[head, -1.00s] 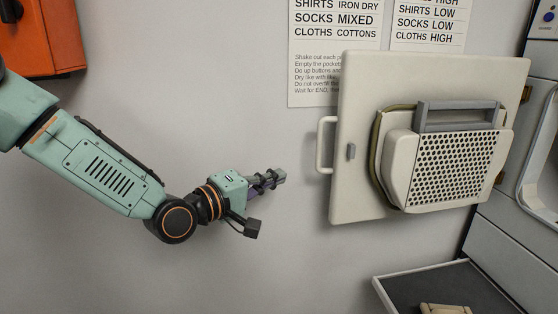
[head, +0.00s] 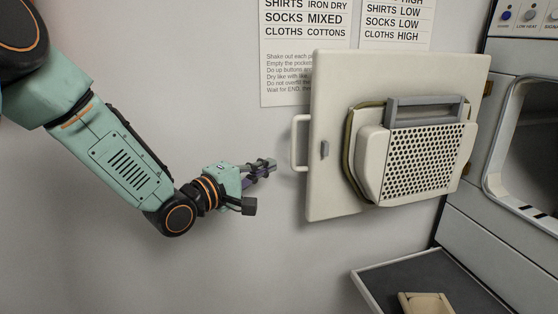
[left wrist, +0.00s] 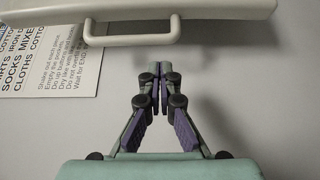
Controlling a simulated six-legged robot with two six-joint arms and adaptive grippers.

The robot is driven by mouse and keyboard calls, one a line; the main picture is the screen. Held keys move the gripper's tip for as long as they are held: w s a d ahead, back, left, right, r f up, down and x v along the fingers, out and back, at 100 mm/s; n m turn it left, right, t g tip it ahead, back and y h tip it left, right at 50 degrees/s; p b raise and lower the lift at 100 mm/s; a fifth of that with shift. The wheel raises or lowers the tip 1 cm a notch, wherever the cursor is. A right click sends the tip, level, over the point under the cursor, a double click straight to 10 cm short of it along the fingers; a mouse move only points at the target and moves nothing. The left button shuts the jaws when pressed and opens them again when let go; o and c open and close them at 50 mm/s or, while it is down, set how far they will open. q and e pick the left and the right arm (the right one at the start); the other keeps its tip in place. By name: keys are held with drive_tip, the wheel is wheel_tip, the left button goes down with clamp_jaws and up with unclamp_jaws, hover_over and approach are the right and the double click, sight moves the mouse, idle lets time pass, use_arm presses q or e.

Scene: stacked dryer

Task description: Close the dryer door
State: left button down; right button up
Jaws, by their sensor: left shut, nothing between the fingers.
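The dryer door (head: 333,190) stands wide open, swung out to the left of the dryer (head: 480,190). Its inner face with the perforated lint panel (head: 425,165) shows in the head view. A pale handle (head: 297,142) sticks out on the door's left edge; in the left wrist view the handle (left wrist: 132,40) is at the top, above the fingertips. My left gripper (head: 272,166) is shut and empty, just left of the door and a little below the handle's middle, apart from both. It also shows in the left wrist view (left wrist: 159,70). My right gripper is not in view.
The dryer opening (head: 530,140) is at the right. A dark tray-like surface (head: 385,283) with a beige item (head: 426,303) on it juts out low at the right. Paper signs (head: 300,60) hang on the wall behind the door. The wall area below the door is clear.

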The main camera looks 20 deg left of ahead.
use_arm(q)
drive_tip(key=x, duration=0.5)
drive_tip(key=shift+s+d+p, duration=0.1)
drive_tip(key=shift+d+p, duration=0.1)
drive_tip(key=shift+p, duration=0.15)
drive_tip(key=shift+s+a+f, duration=0.1)
drive_tip(key=shift+a, duration=0.05)
